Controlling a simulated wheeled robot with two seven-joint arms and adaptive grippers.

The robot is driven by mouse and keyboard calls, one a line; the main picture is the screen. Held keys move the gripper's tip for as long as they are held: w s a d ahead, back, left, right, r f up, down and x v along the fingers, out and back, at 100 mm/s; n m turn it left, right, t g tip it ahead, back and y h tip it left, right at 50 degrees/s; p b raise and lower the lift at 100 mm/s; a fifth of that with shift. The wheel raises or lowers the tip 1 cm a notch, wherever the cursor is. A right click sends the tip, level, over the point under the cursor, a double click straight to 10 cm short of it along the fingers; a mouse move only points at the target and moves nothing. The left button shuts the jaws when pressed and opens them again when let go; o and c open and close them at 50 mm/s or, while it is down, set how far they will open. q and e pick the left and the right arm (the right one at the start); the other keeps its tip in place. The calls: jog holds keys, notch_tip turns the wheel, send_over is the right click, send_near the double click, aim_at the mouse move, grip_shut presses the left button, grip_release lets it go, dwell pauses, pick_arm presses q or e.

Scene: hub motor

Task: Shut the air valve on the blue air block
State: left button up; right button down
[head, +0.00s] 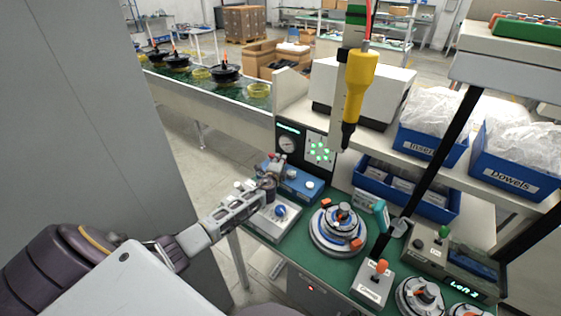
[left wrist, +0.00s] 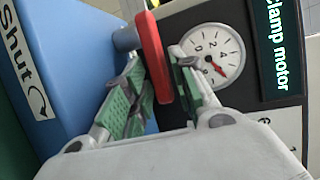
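The blue air block (head: 300,184) stands at the back left of the green bench, beside the black gauge panel. In the left wrist view the block (left wrist: 65,60) bears a label reading "Shut" with a curved arrow. The valve's red handle (left wrist: 153,55) sits on a grey stem at the block. My left gripper (head: 269,186) is at the block; in the left wrist view its green-padded fingers (left wrist: 158,85) lie close on both sides of the handle and appear shut on it. The gauge (left wrist: 212,56) has a red needle pointing to lower right. My right gripper is out of view.
A grey fixture with a blue knob (head: 281,211) stands in front of the block. A hub motor (head: 338,230) sits to the right. A yellow screwdriver (head: 357,85) hangs above the bench. Blue bins (head: 510,170) stand on the right shelf.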

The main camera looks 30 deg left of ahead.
pick_arm(q)
jog(key=shift+w+a+f, duration=0.1)
jog(key=shift+w+a, duration=0.1)
jog(key=shift+w, duration=0.5)
grip_shut()
